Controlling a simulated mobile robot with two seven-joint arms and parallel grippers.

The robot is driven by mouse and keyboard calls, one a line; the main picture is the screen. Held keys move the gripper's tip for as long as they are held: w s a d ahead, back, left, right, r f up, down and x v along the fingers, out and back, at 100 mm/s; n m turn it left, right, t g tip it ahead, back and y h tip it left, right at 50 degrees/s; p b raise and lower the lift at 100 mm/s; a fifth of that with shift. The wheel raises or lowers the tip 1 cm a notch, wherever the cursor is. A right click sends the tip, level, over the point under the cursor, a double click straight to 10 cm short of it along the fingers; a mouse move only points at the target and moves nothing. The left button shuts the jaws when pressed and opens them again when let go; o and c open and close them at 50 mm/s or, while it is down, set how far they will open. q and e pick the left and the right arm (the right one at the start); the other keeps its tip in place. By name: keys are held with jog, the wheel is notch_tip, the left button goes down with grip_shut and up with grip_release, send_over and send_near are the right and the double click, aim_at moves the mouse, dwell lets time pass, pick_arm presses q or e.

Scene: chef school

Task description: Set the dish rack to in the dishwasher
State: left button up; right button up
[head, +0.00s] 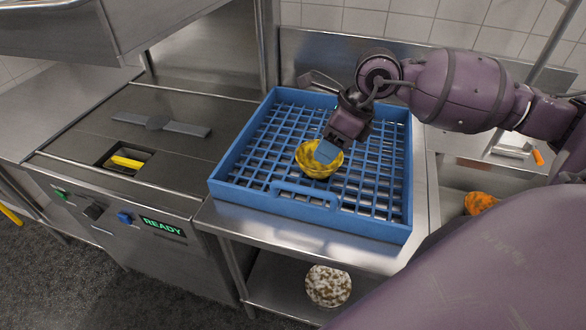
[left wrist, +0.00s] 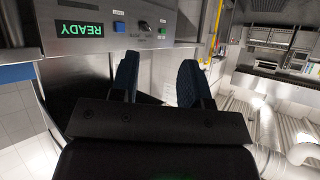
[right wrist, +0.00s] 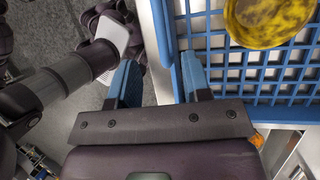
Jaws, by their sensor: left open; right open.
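The blue dish rack (head: 258,196) sits on the steel table right of the dishwasher (head: 60,165). A yellow patterned bowl (head: 313,170) stands in it; it also shows in the right wrist view (right wrist: 268,22). The dishwasher's hood (head: 60,35) is raised over a flat bed with a grey wash arm. My right gripper (head: 328,150) overlaps the bowl in the head view; the right wrist view shows it open and empty, with the bowl apart from its fingers. My left gripper (left wrist: 158,78) is open and empty, outside the head view, with the dishwasher's panel in its wrist view.
The panel display (head: 163,226) reads READY. A yellow piece (head: 127,162) lies in a recess of the dishwasher bed. A brown-speckled round dish (head: 328,286) is on the shelf below the rack. An orange item (head: 480,202) lies to the right. A steel post stands behind the rack's left side.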

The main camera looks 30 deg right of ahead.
jog(key=p+x, duration=0.1)
jog(key=x, duration=0.8)
jog(key=shift+s, duration=0.1)
jog(key=shift+x, duration=0.8)
pick_arm(q)
jog(key=shift+s+a+f, duration=0.1)
jog(key=shift+s+a, duration=0.05)
jog(key=shift+s, duration=0.85)
pick_arm(e)
grip_shut()
